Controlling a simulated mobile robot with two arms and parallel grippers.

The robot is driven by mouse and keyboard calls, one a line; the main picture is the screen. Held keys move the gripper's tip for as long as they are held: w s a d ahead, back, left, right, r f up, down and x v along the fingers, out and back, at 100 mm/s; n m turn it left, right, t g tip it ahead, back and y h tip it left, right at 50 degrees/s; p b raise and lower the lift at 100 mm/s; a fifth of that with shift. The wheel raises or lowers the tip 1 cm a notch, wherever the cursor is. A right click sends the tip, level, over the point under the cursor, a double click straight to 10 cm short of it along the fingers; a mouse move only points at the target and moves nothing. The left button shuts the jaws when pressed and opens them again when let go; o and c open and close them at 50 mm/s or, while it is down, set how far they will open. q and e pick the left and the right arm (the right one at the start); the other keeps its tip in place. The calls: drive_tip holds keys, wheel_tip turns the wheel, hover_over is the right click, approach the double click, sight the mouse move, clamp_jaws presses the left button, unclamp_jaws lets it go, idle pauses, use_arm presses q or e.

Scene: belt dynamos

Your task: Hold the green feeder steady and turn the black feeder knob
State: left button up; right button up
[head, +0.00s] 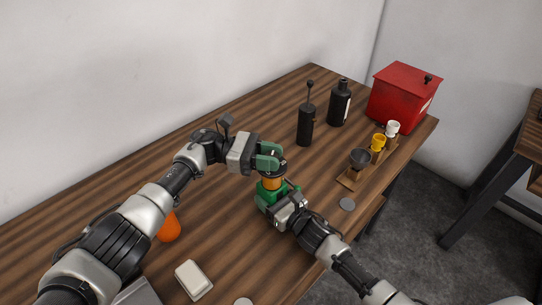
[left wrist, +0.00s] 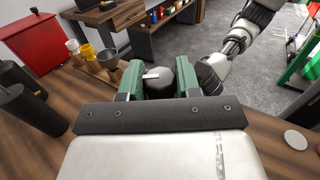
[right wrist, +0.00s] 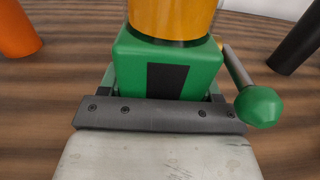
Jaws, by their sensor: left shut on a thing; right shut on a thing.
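The green feeder (head: 264,196) stands on the wooden table, with a yellow-orange middle and a black feeder knob (left wrist: 160,82) on top. My left gripper (head: 268,160) is shut on the black knob from above, with its green fingers on either side in the left wrist view. My right gripper (head: 283,211) is shut on the green base, which fills the middle of the right wrist view (right wrist: 190,65). A side handle with a green end (right wrist: 260,107) sticks out of the feeder. The knob is mostly hidden by my left fingers in the head view.
A black grinder (head: 306,125), a black bottle (head: 340,104) and a red box (head: 402,94) stand at the back right. A dark cup on a wooden stand (head: 359,159) and yellow and white cups are nearby. An orange object (head: 169,229) and white block (head: 194,279) lie left.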

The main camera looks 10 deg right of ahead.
sight(272, 155)
use_arm(q)
drive_tip(key=shift+m+g+y, duration=0.3)
drive_tip(key=shift+m+g, duration=0.2)
drive_tip(key=shift+g, duration=0.2)
drive_tip(key=o, duration=0.9)
drive_tip(key=shift+o, duration=0.2)
drive_tip(key=shift+r, duration=0.15)
wheel_tip(272, 155, up, 10)
drive_tip(key=shift+f, duration=0.15)
use_arm(e)
drive_tip(key=o, duration=1.5)
drive_tip(key=shift+c, duration=0.2)
drive_tip(key=shift+s, duration=0.1)
